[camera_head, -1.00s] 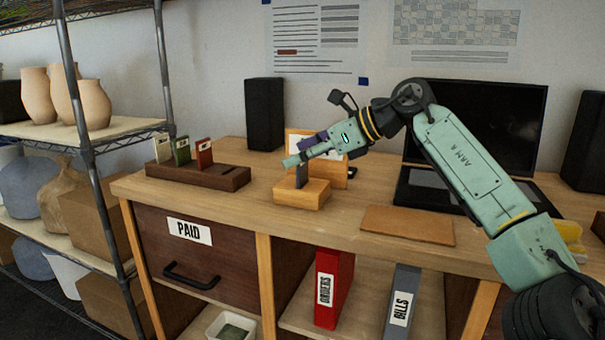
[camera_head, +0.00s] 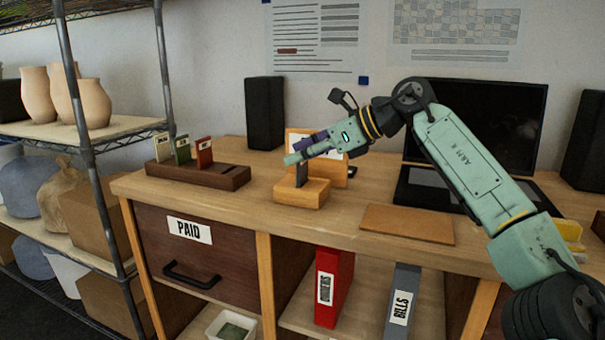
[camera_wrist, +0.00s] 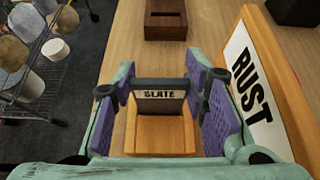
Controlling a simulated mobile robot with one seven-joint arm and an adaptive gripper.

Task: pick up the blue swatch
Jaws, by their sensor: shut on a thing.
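My gripper (camera_head: 300,156) is over the small wooden block (camera_head: 314,194) on the desk. In the wrist view, its purple-padded fingers are shut on a dark grey swatch (camera_wrist: 159,95) labelled SLATE. In the head view the swatch (camera_head: 301,175) stands upright at the block, its lower end at or in it; I cannot tell if it is clear of the block. Cream (camera_head: 162,147), green (camera_head: 182,150) and rust-red (camera_head: 204,153) swatches stand in the dark rack (camera_head: 225,176) to the left. No clearly blue swatch shows.
An orange-framed card (camera_wrist: 252,88) reading RUST stands close to the right of my fingers in the wrist view. A laptop (camera_head: 470,125) and a flat brown board (camera_head: 407,224) lie to the right. A black speaker (camera_head: 264,113) stands behind. Desk between rack and block is clear.

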